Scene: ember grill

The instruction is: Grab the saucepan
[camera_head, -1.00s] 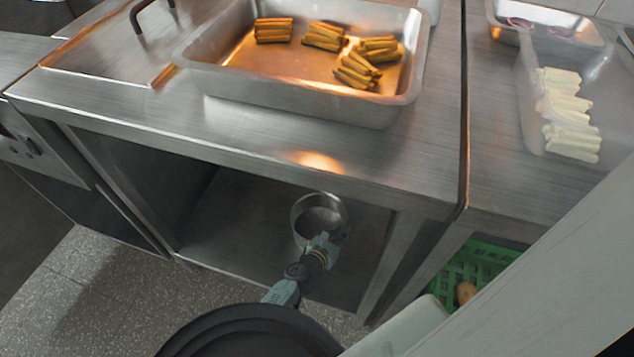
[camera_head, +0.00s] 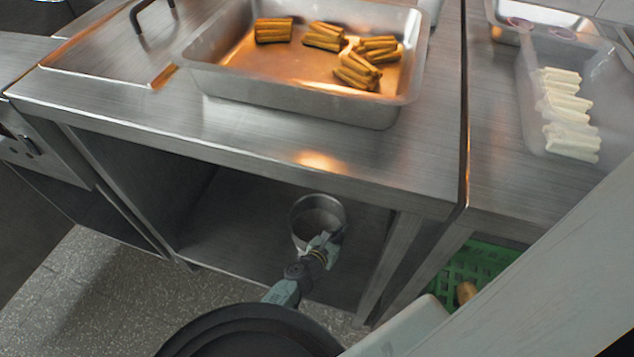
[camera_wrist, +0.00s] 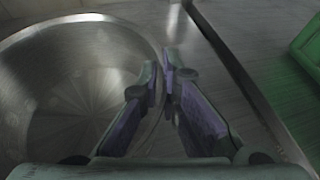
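The saucepan (camera_head: 304,222) is a round, shiny metal pan on the lower shelf under the steel counter. My gripper (camera_head: 326,238) is at its near right side, reaching in from the front. In the wrist view, the saucepan (camera_wrist: 70,85) fills the left side, open and empty inside. My gripper (camera_wrist: 163,72) has its two fingers close together at the pan's right rim, one on the inner side and one on the outer side, with the wall between them. The saucepan's handle cannot be made out.
The counter (camera_head: 250,135) overhangs the shelf, with a leg (camera_head: 390,262) to the right of the pan. A metal tray (camera_head: 300,108) with churro-like sticks stands on top. A green crate (camera_head: 470,262) sits at the right. The shelf left of the pan is clear.

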